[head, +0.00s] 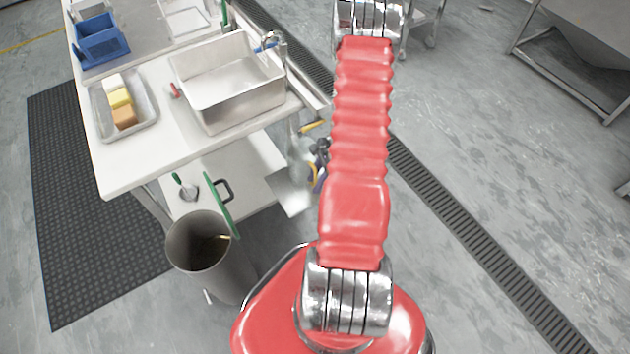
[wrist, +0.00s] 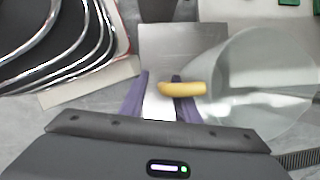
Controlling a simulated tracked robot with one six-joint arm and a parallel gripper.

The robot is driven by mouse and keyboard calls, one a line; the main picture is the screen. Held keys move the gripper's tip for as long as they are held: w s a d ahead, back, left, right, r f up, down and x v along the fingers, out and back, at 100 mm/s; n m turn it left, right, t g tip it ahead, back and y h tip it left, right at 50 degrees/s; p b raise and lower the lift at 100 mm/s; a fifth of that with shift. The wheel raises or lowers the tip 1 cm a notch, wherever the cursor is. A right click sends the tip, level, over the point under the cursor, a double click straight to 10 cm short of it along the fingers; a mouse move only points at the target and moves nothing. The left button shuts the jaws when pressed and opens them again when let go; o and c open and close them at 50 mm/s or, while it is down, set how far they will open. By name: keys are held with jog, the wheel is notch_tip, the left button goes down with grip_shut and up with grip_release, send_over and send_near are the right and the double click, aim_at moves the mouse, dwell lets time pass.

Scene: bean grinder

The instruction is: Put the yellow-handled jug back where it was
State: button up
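The yellow-handled jug (wrist: 262,75) is a clear see-through vessel at the right of the wrist view. Its yellow handle (wrist: 183,89) lies across the right finger of my gripper (wrist: 160,92), with its left end between the two purple fingers. A narrow gap shows between the fingers, and the exact contact is hard to see. In the head view the jug (head: 298,152) is faint, beside the white table's right side. My gripper (head: 319,180) is there too, partly behind my red arm. No support shows under the jug, so it appears held by its handle.
The white table (head: 150,158) carries a metal sink (head: 200,105), a tray (head: 148,115) with sponges and a blue bin (head: 100,45). A grey bin (head: 205,265) stands in front. A grey metal plate (head: 292,195) is by the lower shelf.

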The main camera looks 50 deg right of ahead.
jog(key=v, duration=1.2)
jog(key=shift+r, duration=0.1)
dwell(0.8)
jog(key=w+a+r+n+h, duration=0.1)
jog(key=w+a+r+n, duration=0.4)
jog(key=a+r, duration=0.5)
jog(key=w+a+r+n+h, duration=0.15)
jog(key=a+r+n, duration=0.5)
jog(key=r, duration=0.65)
jog(key=s+a+r+n+t, duration=0.1)
jog(key=s+a+r+n, duration=0.2)
jog(key=a, duration=0.3)
jog(key=s+a+r+n+t+h, duration=0.1)
jog(key=s+a+r+n, duration=0.2)
jog(key=a+r+n, duration=0.2)
jog(key=s+a+r+n+t, duration=0.1)
jog(key=s+a+r+n, duration=0.2)
jog(key=a, duration=0.4)
jog(key=shift+s+a+r+n+t, duration=0.25)
jog(key=shift+r+n, duration=0.3)
jog(key=shift+r, duration=0.35)
